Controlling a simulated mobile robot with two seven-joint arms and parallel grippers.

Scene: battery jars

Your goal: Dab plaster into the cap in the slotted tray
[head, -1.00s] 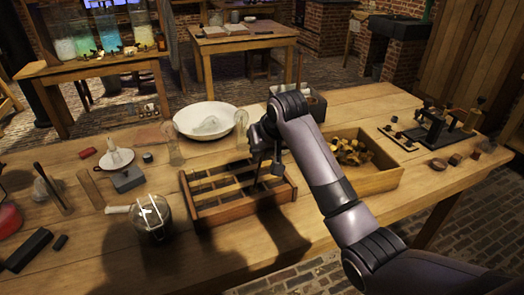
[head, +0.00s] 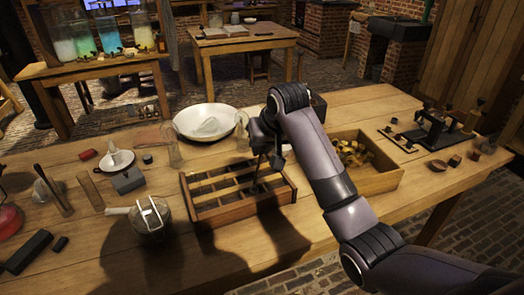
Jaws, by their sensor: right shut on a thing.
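The slotted tray (head: 236,214) is a low wooden box with rows of compartments near the middle of the bench. My right gripper (head: 261,164) is above the tray's right half, pointing down. It is shut on a thin dark tool, whose lower end reaches down toward the slots; I cannot tell whether it touches anything. The cap cannot be made out among the shadowed compartments. A wide white bowl (head: 185,126) with a pale heap of plaster (head: 208,127) in it stands behind the tray. My left gripper is out of view.
A wooden box of brass-coloured pieces (head: 377,185) stands right of the tray, partly behind my right arm. A glass jar with a metal top (head: 151,218) stands left of the tray. Clear glass vessels flank the bowl.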

